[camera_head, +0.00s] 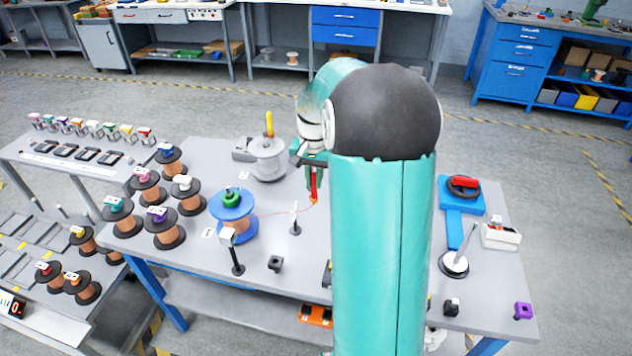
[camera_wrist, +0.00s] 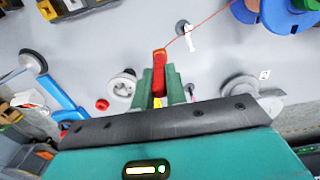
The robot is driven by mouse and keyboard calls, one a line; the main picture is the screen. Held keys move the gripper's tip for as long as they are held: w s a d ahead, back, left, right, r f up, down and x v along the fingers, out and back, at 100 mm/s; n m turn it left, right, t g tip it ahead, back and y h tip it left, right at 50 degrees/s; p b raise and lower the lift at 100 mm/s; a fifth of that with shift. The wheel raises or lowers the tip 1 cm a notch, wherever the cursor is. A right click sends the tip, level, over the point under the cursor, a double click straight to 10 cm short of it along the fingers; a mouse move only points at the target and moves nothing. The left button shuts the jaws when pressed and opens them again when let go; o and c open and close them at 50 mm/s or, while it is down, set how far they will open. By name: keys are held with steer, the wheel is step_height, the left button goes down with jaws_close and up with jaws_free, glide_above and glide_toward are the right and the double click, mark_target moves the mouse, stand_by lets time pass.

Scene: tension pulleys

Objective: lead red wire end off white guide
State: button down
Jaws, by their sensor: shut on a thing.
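My gripper (camera_head: 312,172) is shut on the red wire end (camera_head: 314,190), above the grey table. In the wrist view, the green fingers (camera_wrist: 160,92) grip the red end piece (camera_wrist: 159,66), whose tip points away from me. A thin orange-red wire runs from it to the blue spool (camera_head: 233,224), also at the top right of the wrist view (camera_wrist: 288,22). The small white guide (camera_head: 295,217) stands on the table between spool and gripper; the wrist view shows it too (camera_wrist: 190,40). The wire crosses the guide in both views; I cannot tell whether they touch.
A grey spool holder (camera_head: 268,160) with a yellow handle stands behind the guide. A black post with a white block (camera_head: 228,236) is at the front. Copper spools (camera_head: 165,230) crowd the left side. A blue fixture (camera_head: 461,197) stands right. My arm hides the middle of the table.

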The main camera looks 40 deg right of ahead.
steer(key=shift+w+a, duration=1.05)
steer(key=shift+w, duration=0.3)
steer(key=shift+w+a, duration=0.1)
steer(key=shift+w, duration=0.05)
steer(key=w+a, duration=0.4)
steer(key=w, duration=0.1)
steer(key=shift+w+a, duration=0.2)
steer(key=shift+w, duration=0.1)
